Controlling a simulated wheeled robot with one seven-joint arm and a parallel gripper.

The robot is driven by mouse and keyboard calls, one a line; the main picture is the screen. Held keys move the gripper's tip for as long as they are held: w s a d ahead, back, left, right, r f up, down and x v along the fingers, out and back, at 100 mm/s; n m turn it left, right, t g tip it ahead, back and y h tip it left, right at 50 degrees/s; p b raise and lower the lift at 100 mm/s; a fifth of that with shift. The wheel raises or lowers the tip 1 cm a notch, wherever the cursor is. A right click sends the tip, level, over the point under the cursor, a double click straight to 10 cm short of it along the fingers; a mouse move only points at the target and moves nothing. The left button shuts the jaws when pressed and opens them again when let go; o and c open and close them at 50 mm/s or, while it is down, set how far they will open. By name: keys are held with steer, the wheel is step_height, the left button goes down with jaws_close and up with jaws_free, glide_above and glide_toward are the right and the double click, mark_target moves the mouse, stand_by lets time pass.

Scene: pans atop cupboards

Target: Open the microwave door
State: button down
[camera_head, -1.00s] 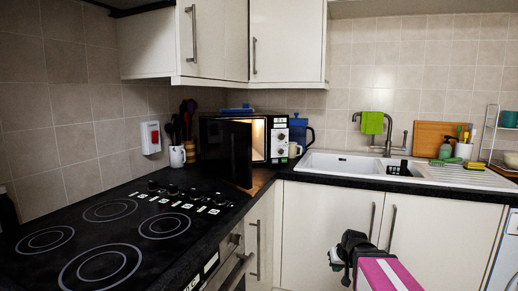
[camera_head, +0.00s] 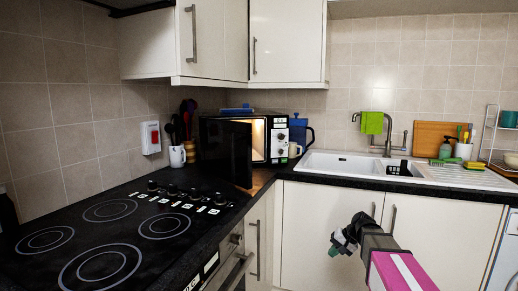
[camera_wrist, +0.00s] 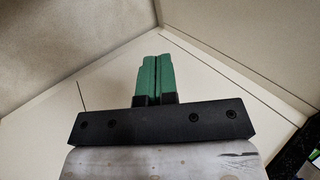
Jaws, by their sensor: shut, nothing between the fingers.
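The microwave (camera_head: 278,139) stands in the back corner of the counter. Its dark door (camera_head: 228,152) is swung open toward the front, and the lit inside (camera_head: 258,138) shows beside it. My gripper (camera_head: 335,250) is low in front of the white cupboard doors under the sink, well to the right of and below the microwave door, and touches neither. In the wrist view its green fingers (camera_wrist: 153,78) are pressed together with nothing between them. The microwave is not recognizable in the wrist view.
A black hob (camera_head: 125,235) fills the left counter. The white sink (camera_head: 345,163) is to the right, with a green cloth (camera_head: 372,122) over the tap. A blue jug (camera_head: 299,130) stands beside the microwave. Wall cupboards (camera_head: 285,45) hang above. Floor-level space before the lower cupboards is free.

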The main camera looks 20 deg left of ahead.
steer(key=w+a+r+n+g+y, duration=0.1)
steer(key=w+a+r+y, duration=0.25)
steer(key=a+r, duration=0.4)
steer(key=w+a+r+y, duration=0.2)
steer(key=w+a+r, duration=0.25)
steer(key=r, duration=0.55)
steer(key=w+a+r+n+g+y, duration=0.15)
steer(key=a+r, duration=0.25)
steer(key=r, duration=0.7)
steer(key=a+r+n+g+y, duration=0.25)
steer(key=a+r, duration=0.25)
steer(key=r, duration=0.7)
steer(key=s+a+m, duration=0.1)
steer(key=s+a, duration=0.4)
steer(key=a, duration=0.6)
steer(key=shift+s+f+y, duration=0.3)
steer(key=shift+s+y, duration=0.05)
steer(key=shift+y, duration=0.1)
